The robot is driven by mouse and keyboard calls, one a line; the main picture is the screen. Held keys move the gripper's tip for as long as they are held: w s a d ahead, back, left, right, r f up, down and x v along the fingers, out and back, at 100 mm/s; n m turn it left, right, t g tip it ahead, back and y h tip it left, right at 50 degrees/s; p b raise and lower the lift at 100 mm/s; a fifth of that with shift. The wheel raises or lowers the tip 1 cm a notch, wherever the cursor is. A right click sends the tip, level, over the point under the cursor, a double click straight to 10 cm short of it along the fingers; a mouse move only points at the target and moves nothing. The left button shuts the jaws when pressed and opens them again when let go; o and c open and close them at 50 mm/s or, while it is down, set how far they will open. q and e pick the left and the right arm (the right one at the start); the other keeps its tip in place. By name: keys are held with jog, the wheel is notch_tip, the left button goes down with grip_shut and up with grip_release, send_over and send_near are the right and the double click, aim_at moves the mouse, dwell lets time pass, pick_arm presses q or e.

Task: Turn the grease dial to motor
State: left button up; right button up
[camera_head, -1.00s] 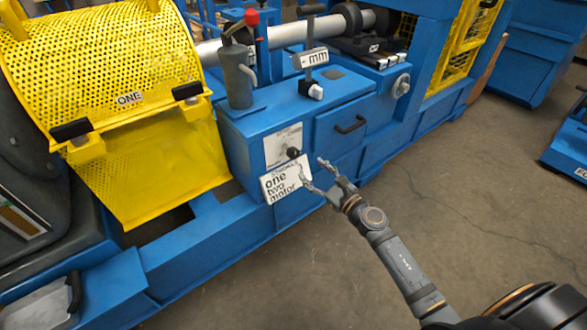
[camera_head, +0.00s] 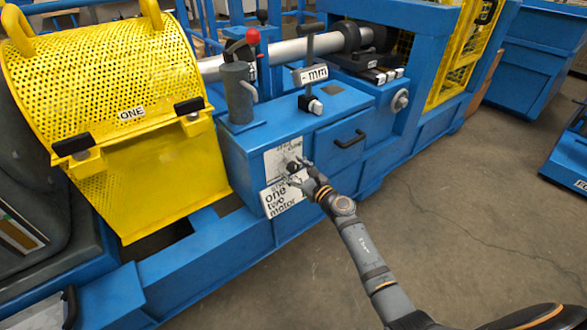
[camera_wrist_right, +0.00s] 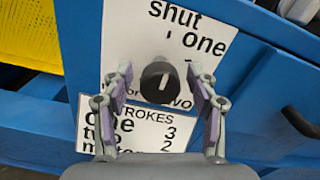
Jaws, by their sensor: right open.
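The grease dial is a black knob (camera_wrist_right: 160,82) on a white plate (camera_wrist_right: 120,40) lettered "shut" and "one", with more words partly hidden. In the head view the dial (camera_head: 293,166) is a small dark knob on the blue cabinet's front. My right gripper (camera_wrist_right: 161,78) is open, with one finger on each side of the knob; I cannot tell whether either touches it. It also shows in the head view (camera_head: 298,173) right at the dial. My left gripper is not in view.
A white "STROKES" card (camera_head: 281,197) listing one, two and motor sits below the dial. A drawer handle (camera_head: 350,139) is to the right. A yellow perforated guard (camera_head: 110,80) labelled ONE stands left. A red-knobbed lever (camera_head: 253,36) rises above. Floor at right is open.

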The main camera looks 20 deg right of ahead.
jog(key=shift+c, duration=0.5)
jog(key=c, duration=1.1)
